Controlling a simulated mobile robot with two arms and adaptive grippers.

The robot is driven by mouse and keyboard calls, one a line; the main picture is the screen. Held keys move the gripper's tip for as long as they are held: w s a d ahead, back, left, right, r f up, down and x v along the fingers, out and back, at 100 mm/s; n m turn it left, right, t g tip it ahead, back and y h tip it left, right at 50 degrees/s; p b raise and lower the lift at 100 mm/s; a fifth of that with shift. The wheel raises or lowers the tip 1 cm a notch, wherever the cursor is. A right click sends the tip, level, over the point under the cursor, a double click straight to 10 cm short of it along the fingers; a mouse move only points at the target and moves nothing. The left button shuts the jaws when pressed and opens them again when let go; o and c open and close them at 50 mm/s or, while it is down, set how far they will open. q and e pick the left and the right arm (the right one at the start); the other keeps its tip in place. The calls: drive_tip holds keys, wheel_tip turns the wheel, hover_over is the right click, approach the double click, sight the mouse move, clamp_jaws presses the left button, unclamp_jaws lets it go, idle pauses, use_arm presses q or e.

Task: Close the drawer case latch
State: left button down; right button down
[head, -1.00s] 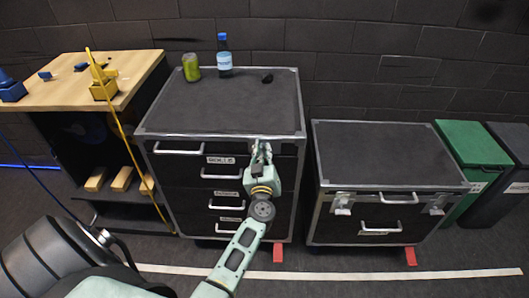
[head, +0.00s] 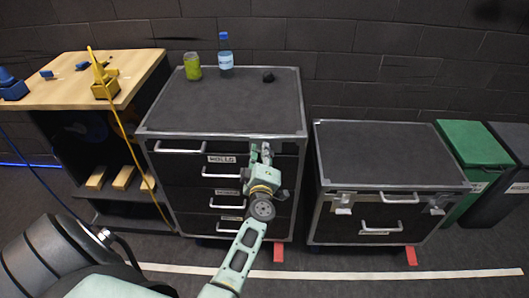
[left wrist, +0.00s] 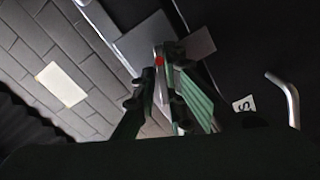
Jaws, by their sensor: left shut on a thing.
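The drawer case (head: 220,108) is a tall black case with metal edges and several drawers with silver handles. My left gripper (head: 260,147) is at the upper right of its front, just below the top edge, and covers the latch in the head view. In the left wrist view the two green-and-black fingers of my left gripper (left wrist: 160,60) come together on a grey metal latch part (left wrist: 146,42) with a small red spot between the tips. How far the latch is turned or seated is hidden. My right gripper is not in view.
A green can (head: 193,67), a blue bottle (head: 225,56) and a small dark object (head: 268,76) stand on the case top. A lower black case (head: 380,155) stands to the right, with a narrow gap between. A wooden workbench (head: 100,75) is at left.

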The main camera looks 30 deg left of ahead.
use_arm(q)
drive_tip(key=n, duration=0.2)
drive_tip(key=f+n+b, duration=0.1)
drive_tip(key=n, duration=0.1)
drive_tip(key=shift+s+f+n, duration=0.15)
drive_tip(key=shift+s+n, duration=0.05)
drive_tip(key=shift+n, duration=0.2)
idle(0.4)
drive_tip(key=c, duration=1.9)
unclamp_jaws()
drive_tip(key=shift+n, duration=0.3)
drive_tip(key=shift+a, duration=0.1)
drive_tip(key=shift+w+r, duration=0.1)
drive_tip(key=shift+r, duration=0.2)
